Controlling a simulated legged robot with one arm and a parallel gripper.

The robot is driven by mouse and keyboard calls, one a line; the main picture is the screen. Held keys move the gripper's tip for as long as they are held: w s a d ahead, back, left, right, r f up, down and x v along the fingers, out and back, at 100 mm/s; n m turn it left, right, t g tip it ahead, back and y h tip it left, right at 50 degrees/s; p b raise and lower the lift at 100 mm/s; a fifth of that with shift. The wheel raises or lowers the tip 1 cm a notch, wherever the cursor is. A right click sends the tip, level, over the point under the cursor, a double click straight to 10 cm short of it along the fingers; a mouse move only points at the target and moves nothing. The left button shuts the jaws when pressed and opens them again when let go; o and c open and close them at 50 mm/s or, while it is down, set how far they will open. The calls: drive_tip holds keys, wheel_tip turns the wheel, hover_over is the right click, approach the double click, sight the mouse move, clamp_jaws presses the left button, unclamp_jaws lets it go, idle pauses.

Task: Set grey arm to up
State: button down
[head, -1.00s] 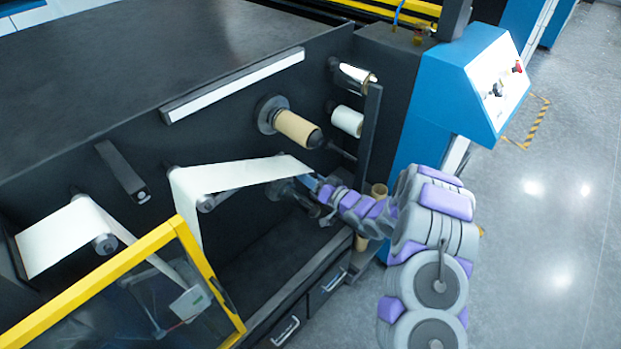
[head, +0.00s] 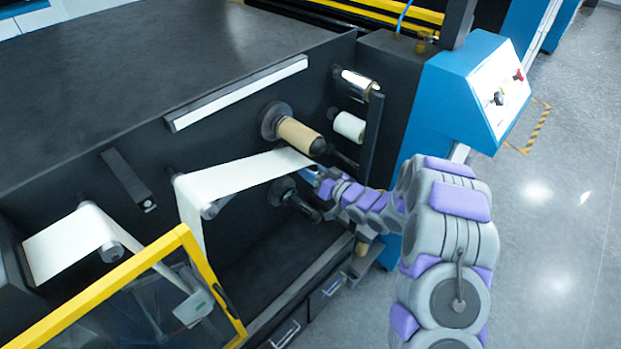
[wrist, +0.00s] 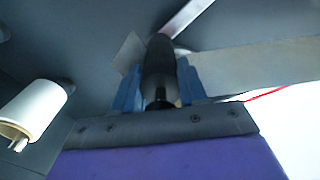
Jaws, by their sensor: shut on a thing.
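My gripper (head: 318,178) is at the right end of the white web (head: 245,174), below the brown core roll (head: 299,135) on the machine's dark side panel. In the wrist view my gripper (wrist: 158,90) has its blue fingers on both sides of a dark cylinder (wrist: 160,60) and is shut on it. The cylinder appears to belong to the grey arm, but its link to the panel is hidden. The light web (wrist: 255,66) runs off to the right behind the fingers. In the head view my wrist hides the held part.
A white roll (head: 348,126) and a silver roll (head: 356,84) stick out at upper right. A black spindle (head: 292,198) is just below the web. A dark fixed bar (head: 128,178) and a yellow-framed guard (head: 195,265) are at left. A blue control box (head: 475,90) stands at right.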

sight(309, 164)
drive_tip(key=shift+s+a+r+n, duration=0.15)
drive_tip(key=shift+r+n, duration=0.1)
drive_tip(key=shift+r, duration=0.35)
drive_tip(key=shift+s+r+n, duration=0.15)
drive_tip(key=shift+r+n, duration=0.15)
drive_tip(key=shift+r, duration=0.35)
drive_tip(key=shift+s+a+r+n, duration=0.15)
drive_tip(key=shift+r+n, duration=0.1)
drive_tip(key=shift+r, duration=0.35)
drive_tip(key=shift+d, duration=0.1)
drive_tip(key=c, duration=0.9)
unclamp_jaws()
drive_tip(key=shift+d, duration=0.1)
drive_tip(key=shift+c, duration=0.2)
drive_tip(key=shift+o, duration=0.5)
drive_tip(key=shift+d+r, duration=0.1)
drive_tip(key=shift+d, duration=0.2)
drive_tip(key=shift+a, duration=0.2)
drive_tip(key=shift+a, duration=0.3)
drive_tip(key=p+v, duration=0.2)
drive_tip(key=v, duration=1.5)
drive_tip(key=shift+d, duration=0.35)
